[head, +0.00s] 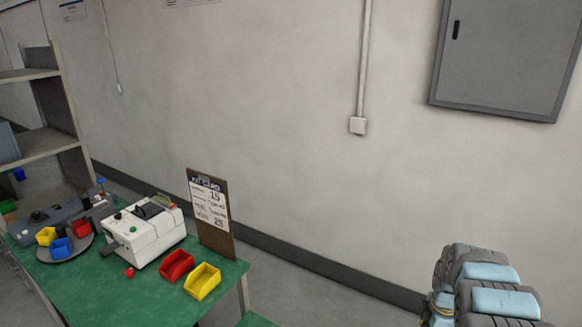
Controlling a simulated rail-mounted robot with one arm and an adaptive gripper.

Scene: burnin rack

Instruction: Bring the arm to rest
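Part of my own arm (490,290) shows at the lower right of the head view, as dark grey rounded housings with light blue covers. It stands in front of the wall, apart from the green table. The rest of the arm is cut off by the bottom edge of the picture. I cannot make out my gripper or its fingers in this view, so whether it holds anything is hidden.
A green table (105,290) at the lower left bears a white device (150,240), a red bin (177,265), a yellow bin (203,282) and an upright clipboard (211,215). A grey wall cabinet (505,55) hangs upper right. Space between table and arm looks clear.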

